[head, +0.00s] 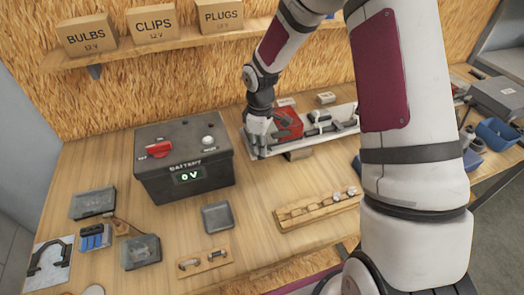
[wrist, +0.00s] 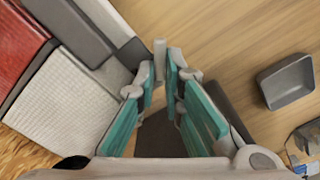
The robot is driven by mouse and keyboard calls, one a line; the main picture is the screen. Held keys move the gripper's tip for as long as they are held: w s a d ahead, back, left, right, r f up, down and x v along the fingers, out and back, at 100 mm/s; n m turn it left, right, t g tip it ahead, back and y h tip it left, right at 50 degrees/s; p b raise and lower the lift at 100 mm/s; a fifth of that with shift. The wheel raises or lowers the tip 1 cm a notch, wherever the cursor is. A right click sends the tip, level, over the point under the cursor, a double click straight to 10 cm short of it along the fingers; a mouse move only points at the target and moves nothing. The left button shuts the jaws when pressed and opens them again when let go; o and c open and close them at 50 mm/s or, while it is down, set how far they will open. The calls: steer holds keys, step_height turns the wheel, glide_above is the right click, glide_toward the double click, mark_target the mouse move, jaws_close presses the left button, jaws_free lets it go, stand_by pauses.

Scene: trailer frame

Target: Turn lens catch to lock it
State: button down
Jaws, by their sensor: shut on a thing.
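My gripper (head: 257,150) is at the left end of the pale trailer frame (head: 345,113), beside the red lens (head: 288,122). In the wrist view my gripper (wrist: 160,78) has its teal-padded fingers closed on the small grey lens catch (wrist: 160,50), whose upper end sticks out past the fingertips. The red lens (wrist: 22,45) and a ribbed whitish lens (wrist: 65,105) lie to the left of the fingers. The catch is hidden behind the gripper in the head view, and I cannot tell its exact angle.
A black battery box (head: 185,165) reading 0 V stands left of my gripper. A small grey tray (head: 217,217) and a wooden rack (head: 318,208) are in front on the bench; the tray also shows in the wrist view (wrist: 287,82). Bare wood lies between.

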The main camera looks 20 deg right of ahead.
steer(key=shift+w, duration=0.1)
steer(key=n, duration=0.3)
steer(key=shift+n, duration=1.1)
steer(key=n, duration=0.3)
steer(key=c, duration=1.6)
jaws_free()
steer(key=shift+r+p, duration=0.15)
steer(key=shift+p, duration=0.15)
